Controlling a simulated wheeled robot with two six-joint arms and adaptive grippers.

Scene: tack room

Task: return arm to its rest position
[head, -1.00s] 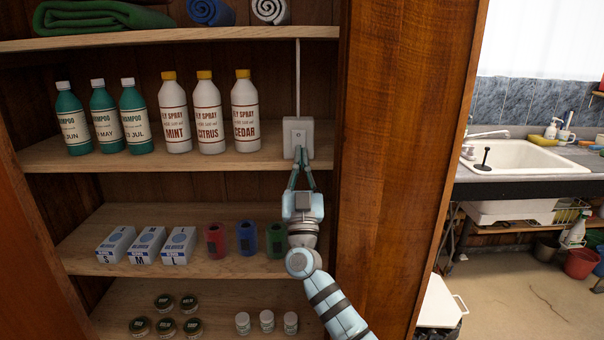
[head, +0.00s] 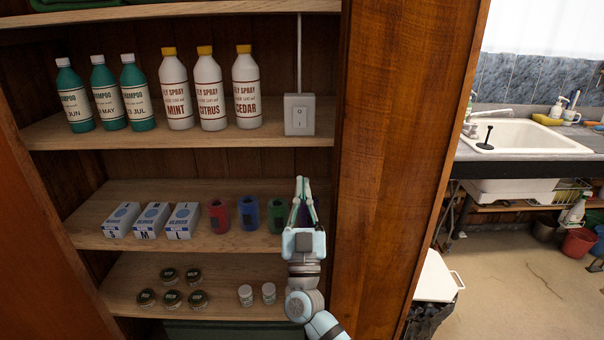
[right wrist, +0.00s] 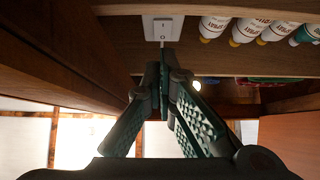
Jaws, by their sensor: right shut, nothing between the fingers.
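My right gripper (head: 302,186) is shut and empty. In the head view it is in front of the right end of the shelf with the rolls, beside the green roll (head: 277,214) and below the light switch (head: 299,114). It is apart from the switch. In the right wrist view the shut fingers (right wrist: 165,60) point toward the white switch (right wrist: 162,28), which is on the cabinet's back wall. My left gripper is not in view.
Shampoo bottles (head: 105,96) and spray bottles (head: 209,92) stand on the shelf above. Glove boxes (head: 152,219), a red roll (head: 219,215) and a blue roll (head: 249,213) sit left of my gripper. The cabinet's side panel (head: 400,150) is close on the right.

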